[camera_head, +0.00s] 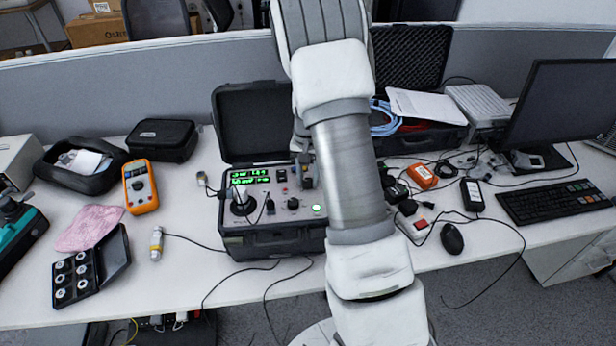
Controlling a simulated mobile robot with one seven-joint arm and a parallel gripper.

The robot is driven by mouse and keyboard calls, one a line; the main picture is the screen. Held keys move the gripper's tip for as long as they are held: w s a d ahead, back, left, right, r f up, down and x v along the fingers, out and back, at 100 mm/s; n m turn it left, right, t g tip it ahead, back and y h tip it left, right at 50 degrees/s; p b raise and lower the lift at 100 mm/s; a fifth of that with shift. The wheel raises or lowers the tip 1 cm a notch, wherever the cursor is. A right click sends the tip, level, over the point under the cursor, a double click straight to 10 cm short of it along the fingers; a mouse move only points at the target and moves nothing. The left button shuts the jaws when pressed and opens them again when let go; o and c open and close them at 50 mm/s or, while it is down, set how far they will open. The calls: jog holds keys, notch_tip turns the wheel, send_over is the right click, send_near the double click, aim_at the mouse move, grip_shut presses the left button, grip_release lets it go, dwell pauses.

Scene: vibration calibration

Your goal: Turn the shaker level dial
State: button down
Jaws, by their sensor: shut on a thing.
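The shaker unit is an open black case (262,242) with a grey control panel, standing on the desk in the middle. Green digits glow on its display (250,176). A round shaker head (241,204) is at the panel's left. A black knob (293,203) sits at the lower middle, beside a lit green button (317,209). My gripper (306,178) points down at the panel's upper right, partly hidden behind my arm. Its fingers are shut on a small dark dial there; the dial itself is mostly covered, so its setting cannot be read.
My arm blocks the panel's right side. Left are an orange multimeter (140,187), a pink cloth (90,228), a black sensor case (78,275) and a small cylinder (156,243) on a cable. Right are a mouse (452,238), keyboard (553,201) and monitor (560,105). Loose cables cross the desk's front edge.

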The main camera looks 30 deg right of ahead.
jog(key=c, duration=0.5)
grip_release()
notch_tip(320, 180, up, 17)
jog(key=shift+r, duration=0.2)
dwell(0.4)
jog(key=s+a+r+n+t, duration=0.3)
jog(key=s+a+r+n, duration=0.1)
jog(key=s+a+r, duration=0.7)
jog(key=s+a+n+t, duration=0.1)
jog(key=s, duration=0.3)
jog(key=s+a+f+n, duration=0.1)
jog(key=s, duration=0.4)
jog(key=s+a+n+t, duration=0.1)
jog(key=s, duration=0.4)
jog(key=shift+f+t, duration=0.2)
jog(key=shift+t, duration=0.1)
